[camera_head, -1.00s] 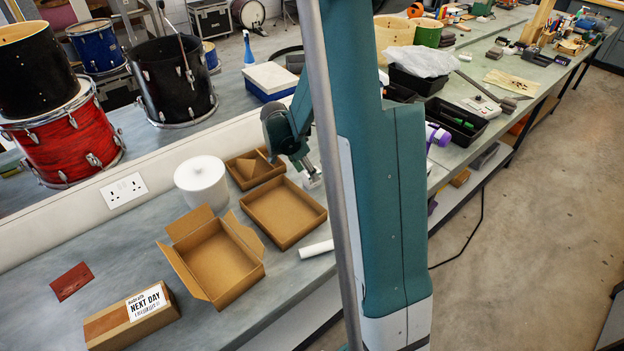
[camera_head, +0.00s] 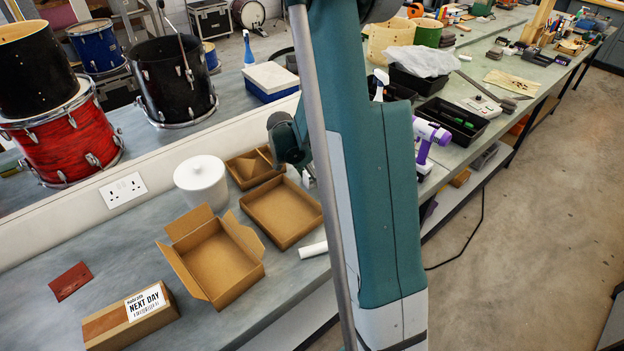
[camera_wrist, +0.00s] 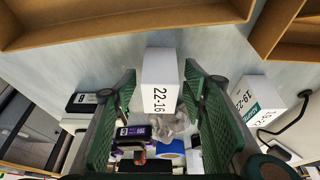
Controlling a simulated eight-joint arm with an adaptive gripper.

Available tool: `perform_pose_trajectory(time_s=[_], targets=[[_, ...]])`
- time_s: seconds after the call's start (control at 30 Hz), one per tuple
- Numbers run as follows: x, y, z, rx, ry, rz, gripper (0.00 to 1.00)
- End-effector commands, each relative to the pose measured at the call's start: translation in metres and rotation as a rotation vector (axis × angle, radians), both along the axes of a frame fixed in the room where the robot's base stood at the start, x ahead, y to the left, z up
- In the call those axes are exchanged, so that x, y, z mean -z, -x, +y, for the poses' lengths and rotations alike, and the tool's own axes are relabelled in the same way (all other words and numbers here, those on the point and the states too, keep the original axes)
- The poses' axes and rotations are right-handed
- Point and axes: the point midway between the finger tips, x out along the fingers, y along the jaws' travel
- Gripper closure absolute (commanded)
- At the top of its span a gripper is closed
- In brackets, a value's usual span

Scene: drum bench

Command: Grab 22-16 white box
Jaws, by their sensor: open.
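The white box marked "22-16" (camera_wrist: 160,82) stands on the bench in the wrist view, between the green fingers of my gripper (camera_wrist: 163,97). The fingers are open, with a gap on each side of the box. I cannot tell how deep the box lies between them. In the head view most of my gripper and the box are hidden behind my arm; only a dark part of my wrist shows near the small cardboard trays.
A second white box, marked "19-22" (camera_wrist: 259,105), stands to the right in the wrist view. Cardboard trays (camera_wrist: 120,32) lie close by. In the head view an open carton (camera_head: 217,262), a white round tub (camera_head: 201,183) and a "NEXT DAY" box (camera_head: 130,318) stand on the bench.

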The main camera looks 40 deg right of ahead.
Motion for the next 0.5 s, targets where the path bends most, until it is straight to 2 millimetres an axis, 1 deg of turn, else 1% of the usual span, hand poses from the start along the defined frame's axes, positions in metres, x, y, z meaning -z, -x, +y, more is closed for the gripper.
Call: perform_pose_trajectory(time_s=[0.13, 0.5], targets=[[0.0059, 0.0001, -0.0024, 0.000, 0.000, 0.000, 0.57], [0.0063, 0.0002, -0.0024, -0.001, 0.000, 0.000, 0.57]])
